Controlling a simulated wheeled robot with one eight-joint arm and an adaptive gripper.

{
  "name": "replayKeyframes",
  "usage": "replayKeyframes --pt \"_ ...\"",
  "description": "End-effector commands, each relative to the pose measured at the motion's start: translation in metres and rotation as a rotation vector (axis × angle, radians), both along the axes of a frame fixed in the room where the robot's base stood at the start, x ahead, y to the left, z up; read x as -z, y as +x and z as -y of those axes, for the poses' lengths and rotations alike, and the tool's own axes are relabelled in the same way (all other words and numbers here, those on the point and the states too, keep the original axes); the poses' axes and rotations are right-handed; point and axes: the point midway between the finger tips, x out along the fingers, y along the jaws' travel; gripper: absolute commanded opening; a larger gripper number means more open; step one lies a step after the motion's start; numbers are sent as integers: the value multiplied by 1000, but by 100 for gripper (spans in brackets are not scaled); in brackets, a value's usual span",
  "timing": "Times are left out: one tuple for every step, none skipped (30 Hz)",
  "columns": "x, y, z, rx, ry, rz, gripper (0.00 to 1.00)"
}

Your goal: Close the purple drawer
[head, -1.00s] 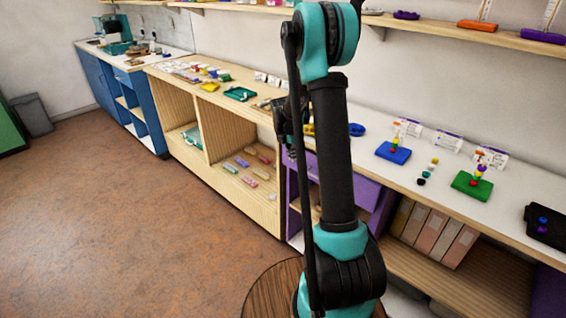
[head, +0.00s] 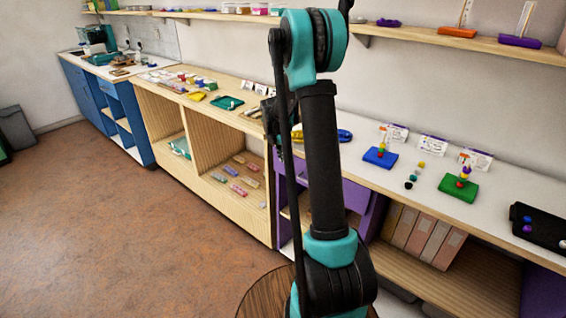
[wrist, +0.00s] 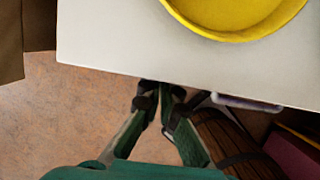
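The purple drawer (head: 356,196) is under the white worktop (head: 428,193), partly hidden behind my arm in the head view. Its purple front shows to the right of the arm, and it seems to stand out somewhat; how far I cannot tell. In the wrist view, a thin pale purple bar (wrist: 247,103) shows just below the worktop edge, right of my gripper; it may be part of the drawer. My gripper (wrist: 159,94) points at the worktop edge with its fingertips close together and nothing seen between them. In the head view it is mostly hidden beside the arm.
A yellow round dish (wrist: 237,12) lies on the worktop near its edge. A blue board (head: 380,157), a green board (head: 459,188) and a black tray (head: 540,228) stand further right. The floor at left is clear.

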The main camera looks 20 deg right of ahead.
Motion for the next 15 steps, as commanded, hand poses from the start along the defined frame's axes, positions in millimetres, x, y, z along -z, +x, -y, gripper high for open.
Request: replayKeyframes --pt "-12 -1 -1 0 -2 2 0" --pt "-18 -3 -3 0 -2 1 0" --pt "-26 -4 -5 -1 -2 0 0" --pt "-32 -6 -7 -1 -1 -1 0" --pt "-38 -7 -8 -2 0 -2 0" --pt "-46 -8 -10 -2 0 -2 0" --pt "-52 -9 -12 -2 1 -2 0" --pt "-57 -10 -13 -2 2 -3 0" --pt "-63 -11 -15 -2 2 -3 0" --pt "-68 -12 -16 -2 2 -3 0" --pt "-72 -13 -17 -3 2 -4 0" --pt "-77 -13 -18 -3 2 -4 0" --pt "-80 -14 -19 -3 3 -4 0" --pt "-83 -15 -20 -3 3 -4 0" --pt "-86 -15 -21 -3 3 -4 0"
